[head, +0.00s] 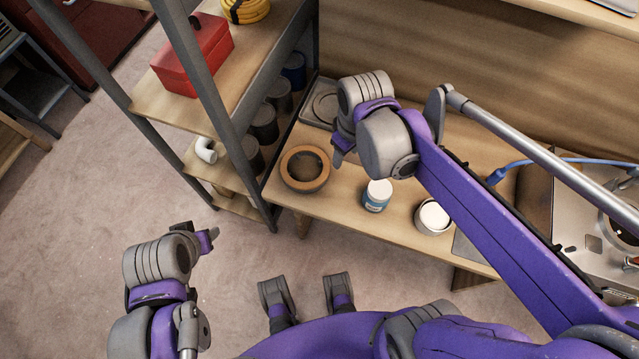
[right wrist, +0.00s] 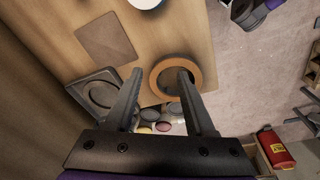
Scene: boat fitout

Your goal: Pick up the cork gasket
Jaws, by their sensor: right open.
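The cork gasket (head: 303,186), a thick orange-brown ring with a dark middle, lies flat at the left end of the wooden bench, near the shelf post. It also shows in the right wrist view (right wrist: 170,60), partly covered by one finger. My right gripper (head: 342,149) is open and empty, to the right of the ring in the head view. In the right wrist view its fingers (right wrist: 160,75) are spread, with one over the ring and one left of it. My left gripper (head: 207,239) is over the floor, away from the bench; its jaw opening is unclear.
A grey square plate with a round recess (head: 322,104) lies behind the ring. A blue-labelled jar (head: 377,197) and a white-topped tin (head: 433,217) stand to the right. A shelf post (head: 222,110) rises at left; the shelves hold a red toolbox (head: 193,57) and dark cans.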

